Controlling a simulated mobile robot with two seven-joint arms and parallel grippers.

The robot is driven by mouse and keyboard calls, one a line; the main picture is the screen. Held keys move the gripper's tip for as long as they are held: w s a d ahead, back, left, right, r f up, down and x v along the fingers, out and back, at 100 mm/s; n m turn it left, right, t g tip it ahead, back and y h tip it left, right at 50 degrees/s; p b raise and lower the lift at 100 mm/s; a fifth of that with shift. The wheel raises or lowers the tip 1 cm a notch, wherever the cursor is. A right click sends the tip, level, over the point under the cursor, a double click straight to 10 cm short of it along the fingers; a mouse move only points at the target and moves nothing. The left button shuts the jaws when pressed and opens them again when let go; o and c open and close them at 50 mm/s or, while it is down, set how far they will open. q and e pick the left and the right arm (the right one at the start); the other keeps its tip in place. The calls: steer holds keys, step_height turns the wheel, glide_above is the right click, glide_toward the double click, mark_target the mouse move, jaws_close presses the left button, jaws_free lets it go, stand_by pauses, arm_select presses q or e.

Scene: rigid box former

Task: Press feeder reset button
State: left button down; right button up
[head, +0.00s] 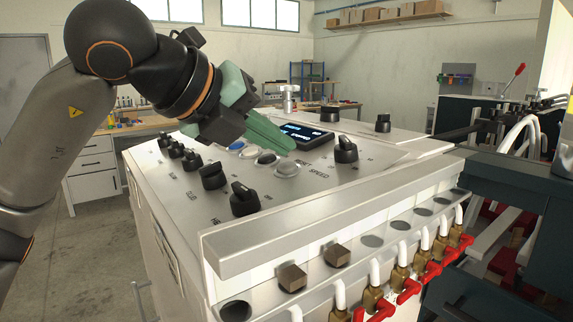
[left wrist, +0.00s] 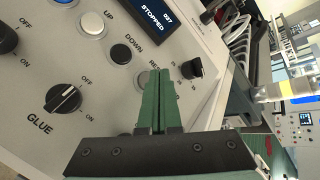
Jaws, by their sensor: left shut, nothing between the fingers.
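The control panel (head: 325,185) slopes across the top of a white machine. In the head view a row of round buttons runs across it: a blue one, a white one, a black one and a pale grey one (head: 287,168) nearest me, beside a partly readable label. My left gripper (head: 288,147) is shut and empty, its green fingers close to the black and grey buttons. Contact cannot be told. My right gripper is out of view.
A small display (head: 307,135) reading STOPPED sits behind the buttons. Black knobs, including the GLUE knob (left wrist: 63,99) and speed knob (head: 345,150), stand up around the buttons. Red-handled valves (head: 408,290) line the machine's front edge.

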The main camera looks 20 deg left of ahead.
arm_select(q)
steer(key=shift+f, duration=0.2)
steer(key=shift+w+f+b, duration=0.1)
steer(key=shift+f+b, duration=0.15)
steer(key=shift+b, duration=0.25)
steer(key=shift+d+f+b, duration=0.1)
steer(key=shift+f+b, duration=0.35)
stand_by(0.8)
steer(key=shift+r, duration=0.1)
steer(key=shift+r+p, duration=0.5)
steer(key=shift+r, duration=0.25)
steer(key=r+p, duration=0.2)
steer(key=r, duration=0.1)
steer(key=s+a+r+p, duration=0.1)
steer(key=r, duration=0.1)
stand_by(0.7)
